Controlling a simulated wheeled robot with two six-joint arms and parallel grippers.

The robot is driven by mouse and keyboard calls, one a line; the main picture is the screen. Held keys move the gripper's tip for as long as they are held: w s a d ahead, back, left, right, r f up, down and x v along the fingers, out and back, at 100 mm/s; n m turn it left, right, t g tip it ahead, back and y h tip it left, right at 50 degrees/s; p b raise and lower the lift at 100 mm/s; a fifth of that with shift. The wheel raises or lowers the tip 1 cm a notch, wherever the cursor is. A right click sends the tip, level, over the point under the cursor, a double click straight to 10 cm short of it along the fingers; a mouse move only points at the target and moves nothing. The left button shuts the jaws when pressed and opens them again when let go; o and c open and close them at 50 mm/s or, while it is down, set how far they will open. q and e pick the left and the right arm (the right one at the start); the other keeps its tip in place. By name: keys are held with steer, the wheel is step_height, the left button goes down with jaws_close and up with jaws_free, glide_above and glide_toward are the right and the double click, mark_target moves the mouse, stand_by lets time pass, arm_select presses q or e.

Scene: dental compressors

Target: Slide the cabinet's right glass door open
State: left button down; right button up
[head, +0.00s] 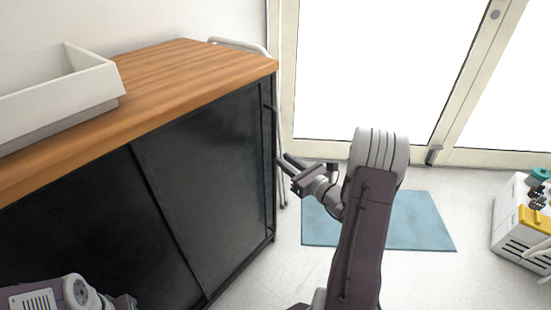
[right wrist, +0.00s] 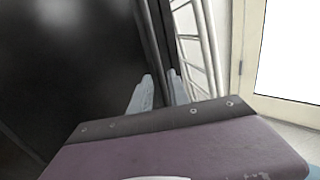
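The cabinet (head: 170,98) has a wooden top and dark glass doors. Its right glass door (head: 205,165) stands in the right half of the front, and its left edge meets the left door (head: 90,230). A dark upright handle bar (head: 271,125) is near the right door's right edge. My right gripper (head: 284,159) is open at the lower end of this bar. In the right wrist view, the two fingers (right wrist: 160,90) are apart, with a dark upright strip between them; I cannot tell whether they touch it. Only part of my left arm shows; its gripper is out of view.
A white tray (head: 70,105) stands on the cabinet top. A white rail frame (right wrist: 197,45) stands just right of the cabinet. A blue mat (head: 420,225) lies on the floor, and a white unit (head: 508,225) stands at the far right.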

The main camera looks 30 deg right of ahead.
mark_target(275, 154)
steer(key=w, duration=0.2)
steer(key=w+a+b, duration=0.1)
steer(key=w, duration=0.2)
steer(key=shift+w+a, duration=0.1)
steer(key=shift+w, duration=0.05)
jaws_close()
steer(key=shift+f, duration=0.1)
stand_by(1.1)
